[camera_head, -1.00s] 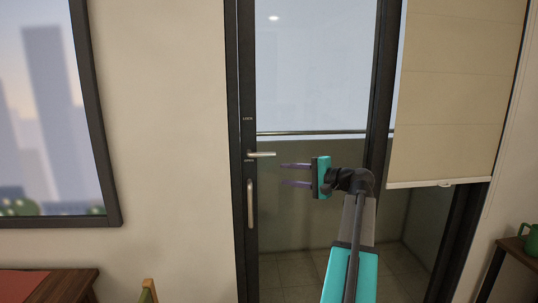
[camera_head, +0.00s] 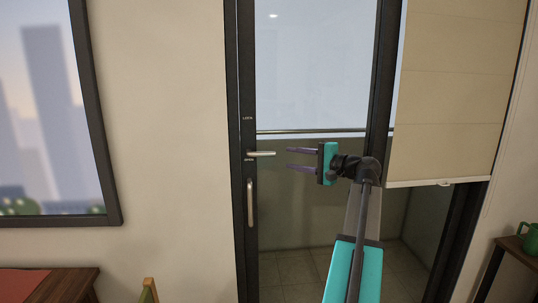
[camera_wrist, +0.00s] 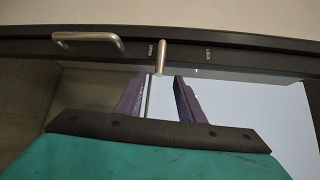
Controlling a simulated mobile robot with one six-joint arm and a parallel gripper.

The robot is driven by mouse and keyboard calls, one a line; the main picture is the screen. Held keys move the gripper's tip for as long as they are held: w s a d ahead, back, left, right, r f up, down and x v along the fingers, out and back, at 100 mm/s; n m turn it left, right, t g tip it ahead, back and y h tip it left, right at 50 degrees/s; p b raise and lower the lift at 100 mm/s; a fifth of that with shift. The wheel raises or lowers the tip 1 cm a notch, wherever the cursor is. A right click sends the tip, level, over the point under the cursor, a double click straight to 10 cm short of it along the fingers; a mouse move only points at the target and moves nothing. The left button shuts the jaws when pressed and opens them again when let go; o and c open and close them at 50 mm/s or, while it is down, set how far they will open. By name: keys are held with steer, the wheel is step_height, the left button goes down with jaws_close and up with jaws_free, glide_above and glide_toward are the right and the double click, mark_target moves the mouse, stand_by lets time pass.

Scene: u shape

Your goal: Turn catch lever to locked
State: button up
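The catch lever (camera_head: 261,154) is a short silver bar on the dark door frame. It points horizontally to the right, between a LOCK mark above and an OPEN mark just below. In the wrist view the lever (camera_wrist: 161,56) reaches toward the space between my fingertips. My gripper (camera_head: 288,158) is to the right of the lever, at about its height, with its two purple fingers apart and pointing left. The gripper (camera_wrist: 158,78) is open and empty in the wrist view. The fingertips appear close to the lever's free end, and I see no grip on it.
A silver pull handle (camera_head: 250,203) is fixed upright on the door frame below the lever. A beige blind (camera_head: 455,90) hangs to the right. A green mug (camera_head: 530,238) stands on a shelf at the right edge. The glass door (camera_head: 310,70) lies behind my arm.

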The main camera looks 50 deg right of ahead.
mark_target(271, 154)
steer(key=w, duration=0.4)
steer(key=w+p, duration=0.1)
steer(key=w, duration=0.2)
steer(key=w+a+f+p, duration=0.1)
steer(key=w, duration=0.3)
steer(key=shift+w, duration=0.3)
jaws_close()
steer(key=shift+d, duration=0.15)
